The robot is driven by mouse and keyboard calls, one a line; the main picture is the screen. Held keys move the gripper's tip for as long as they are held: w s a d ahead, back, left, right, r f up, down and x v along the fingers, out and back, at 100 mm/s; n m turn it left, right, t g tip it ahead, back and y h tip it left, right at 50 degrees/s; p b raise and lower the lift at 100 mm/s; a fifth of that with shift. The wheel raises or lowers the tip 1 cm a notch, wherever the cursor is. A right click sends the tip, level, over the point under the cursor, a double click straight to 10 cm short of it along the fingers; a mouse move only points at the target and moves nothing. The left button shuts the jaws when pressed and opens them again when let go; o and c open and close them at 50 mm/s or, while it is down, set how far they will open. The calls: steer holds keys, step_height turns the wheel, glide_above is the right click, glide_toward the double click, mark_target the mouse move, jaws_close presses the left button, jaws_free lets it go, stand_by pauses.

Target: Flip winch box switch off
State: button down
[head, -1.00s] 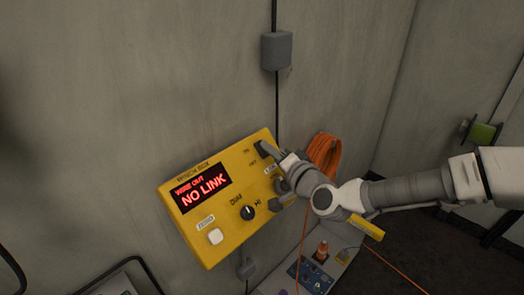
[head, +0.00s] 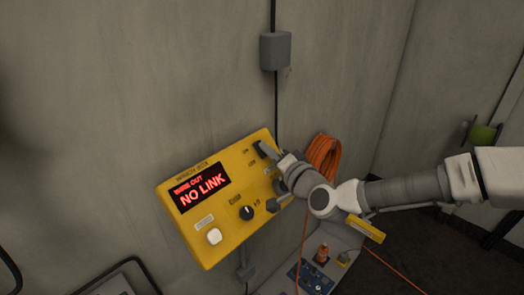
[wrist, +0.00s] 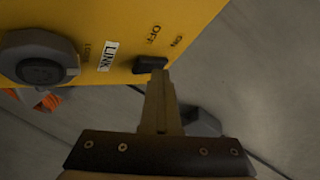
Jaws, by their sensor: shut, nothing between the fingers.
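The yellow winch box (head: 228,225) is on the grey wall, tilted in the head view, with a lit red display (head: 200,188) reading "WIRE OUT NO LINK". Its black switch (wrist: 148,64) sits near the box edge, beside OFF and ON labels, in the wrist view. My gripper (head: 266,151) is at the box's upper right corner, partly covering the switch in the head view. In the wrist view my gripper (wrist: 160,76) is shut and empty, with its tips right at the switch. I cannot tell whether they touch it or which way the switch is set.
A dark knob (wrist: 40,66) stands out near the LINK label. The box also has a dial (head: 247,213) and a white button (head: 214,236). Orange cable (head: 323,155) hangs behind my wrist. A grey cable box (head: 276,50) is above. The wall to the left is clear.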

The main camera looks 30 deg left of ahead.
steer(key=shift+s+a+f, duration=0.1)
steer(key=shift+s+f, duration=0.05)
steer(key=shift+f, duration=0.25)
stand_by(0.4)
steer(key=shift+r, duration=0.3)
stand_by(0.3)
steer(key=shift+d+r+p, duration=0.2)
steer(key=shift+r+p, duration=0.1)
steer(key=shift+p, duration=0.1)
steer(key=d+r+p, duration=0.2)
steer(key=r+p, duration=0.1)
steer(key=shift+s+d+r, duration=0.2)
steer(key=shift+s+d, duration=0.1)
steer(key=shift+d, duration=0.1)
